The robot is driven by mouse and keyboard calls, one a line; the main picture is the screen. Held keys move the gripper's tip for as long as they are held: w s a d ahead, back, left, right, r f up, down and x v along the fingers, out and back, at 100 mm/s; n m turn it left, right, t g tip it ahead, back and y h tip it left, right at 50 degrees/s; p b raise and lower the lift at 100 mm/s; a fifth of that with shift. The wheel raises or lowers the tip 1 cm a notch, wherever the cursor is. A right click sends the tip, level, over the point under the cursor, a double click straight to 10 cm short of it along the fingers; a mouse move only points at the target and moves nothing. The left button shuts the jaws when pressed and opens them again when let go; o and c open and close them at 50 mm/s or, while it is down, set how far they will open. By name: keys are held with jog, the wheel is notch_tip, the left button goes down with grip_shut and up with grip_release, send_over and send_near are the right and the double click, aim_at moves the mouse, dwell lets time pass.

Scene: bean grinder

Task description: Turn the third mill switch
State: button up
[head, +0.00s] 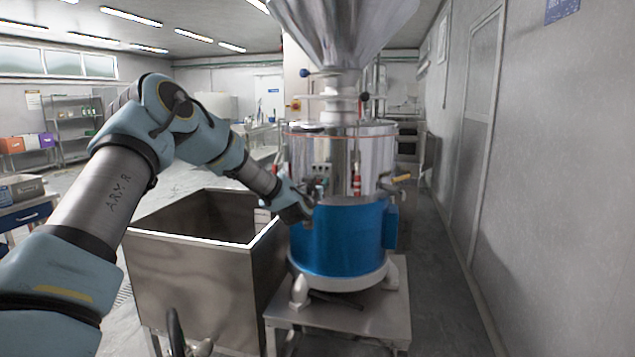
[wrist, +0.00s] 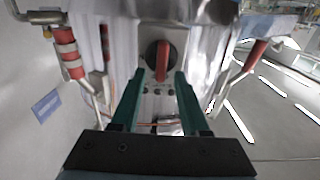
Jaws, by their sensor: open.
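The mill (head: 345,240) has a blue lower body, a shiny steel upper drum and a steel hopper above. In the wrist view a red switch handle (wrist: 162,62) sits on a round black base on the mill's shiny face. Several small dark knobs or holes (wrist: 158,91) show near it. My gripper (wrist: 160,74) is open, its two green fingers pointing at the mill. The red handle shows between and just beyond the fingertips; I cannot tell whether they touch it. In the head view my gripper (head: 308,206) is at the mill's front left, and the switch is not clear there.
Red-and-white-banded clamp handles (wrist: 68,52) flank the switch on the mill's side. An open steel bin (head: 200,285) stands left of the mill, below my arm. The mill stands on a low steel table (head: 370,318). A grey wall (head: 545,180) runs along the right, with clear floor beside it.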

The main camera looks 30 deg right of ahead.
jog(key=shift+c, duration=0.2)
grip_shut()
jog(key=shift+s+m+b, duration=0.1)
jog(key=shift+m+b, duration=0.2)
jog(key=shift+b, duration=0.25)
jog(key=shift+s+d+f+m+b, duration=0.2)
jog(key=shift+f+m+b, duration=0.1)
jog(key=shift+m+b, duration=2.65)
jog(key=shift+s+d+f+m+b, duration=0.2)
jog(key=shift+d+f+m+b, duration=0.1)
jog(key=shift+m+b, duration=2.7)
jog(key=shift+s+d+f+m+b, duration=0.2)
jog(key=shift+f+m+b, duration=0.1)
jog(key=shift+m+b, duration=2.65)
jog(key=shift+b, duration=0.35)
jog(key=shift+r, duration=0.1)
